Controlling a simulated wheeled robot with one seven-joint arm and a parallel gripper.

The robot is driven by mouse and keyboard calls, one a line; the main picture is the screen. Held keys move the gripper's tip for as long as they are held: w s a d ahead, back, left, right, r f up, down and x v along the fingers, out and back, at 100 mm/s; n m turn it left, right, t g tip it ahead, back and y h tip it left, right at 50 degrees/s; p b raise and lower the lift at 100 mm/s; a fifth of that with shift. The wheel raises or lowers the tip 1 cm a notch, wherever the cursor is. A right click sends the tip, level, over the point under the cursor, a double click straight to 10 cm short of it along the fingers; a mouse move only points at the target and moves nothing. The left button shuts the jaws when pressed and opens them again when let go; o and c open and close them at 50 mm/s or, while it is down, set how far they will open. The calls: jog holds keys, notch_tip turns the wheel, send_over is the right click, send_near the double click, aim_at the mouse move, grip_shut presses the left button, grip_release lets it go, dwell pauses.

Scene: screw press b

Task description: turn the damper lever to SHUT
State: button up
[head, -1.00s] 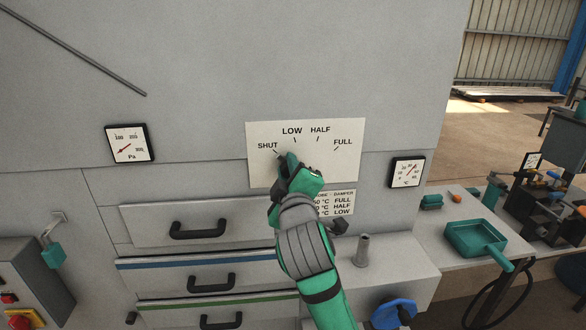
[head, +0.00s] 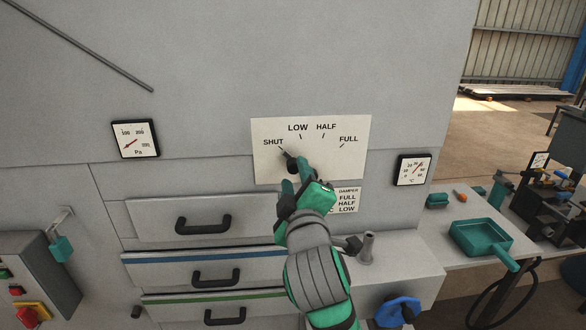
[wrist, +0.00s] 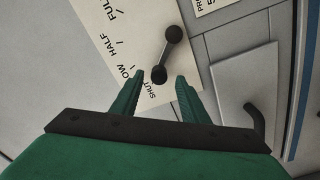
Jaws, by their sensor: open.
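The damper plate (head: 345,165) is white, with marks SHUT, LOW, HALF and FULL in an arc from left to right. The black damper lever (head: 291,162) is on its left part and points up-left to the SHUT mark. In the wrist view the lever's knob (wrist: 158,76) lies by the word SHUT, with a rod to its round hub. My green gripper (head: 298,176) is just below the lever in the head view and partly covers the plate. In the wrist view my gripper (wrist: 160,80) is open, its fingers on either side of the knob, with gaps showing.
Drawers with black handles (head: 203,223) lie below left of the plate. A pressure gauge (head: 135,139) is at the left, a temperature gauge (head: 413,170) at the right. A small table (head: 465,205) with a teal pan (head: 482,238) stands at the right.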

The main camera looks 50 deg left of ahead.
jog(key=v, duration=0.5)
jog(key=shift+w, duration=0.1)
dwell(0.4)
jog(key=w+d+f+m+t+h, duration=0.1)
jog(key=w+d+f+m+t, duration=0.15)
jog(key=d+f+m, duration=0.35)
jog(key=w+d+f+m+t+h, duration=0.2)
jog(key=w+d+f+m, duration=0.15)
jog(key=f, duration=0.35)
jog(key=s+d+f+m+t+h, duration=0.25)
jog(key=d+f+m+h, duration=0.4)
jog(key=d+f, duration=0.75)
jog(key=s+d+f+m+g+h, duration=0.1)
jog(key=s+d+f+m, duration=0.25)
jog(key=s+f, duration=0.25)
jog(key=s+d+f+m+h, duration=0.2)
jog(key=s+d+f, duration=0.2)
jog(key=s+f, duration=0.15)
jog(key=s+d+f+h, duration=0.1)
jog(key=s+d, duration=0.3)
jog(key=s, duration=0.3)
jog(key=s+d+f+m+g+h, duration=0.1)
jog(key=s+d+f, duration=0.1)
jog(key=s, duration=0.6)
jog(key=shift+d+f, duration=0.2)
jog(key=shift+d, duration=0.65)
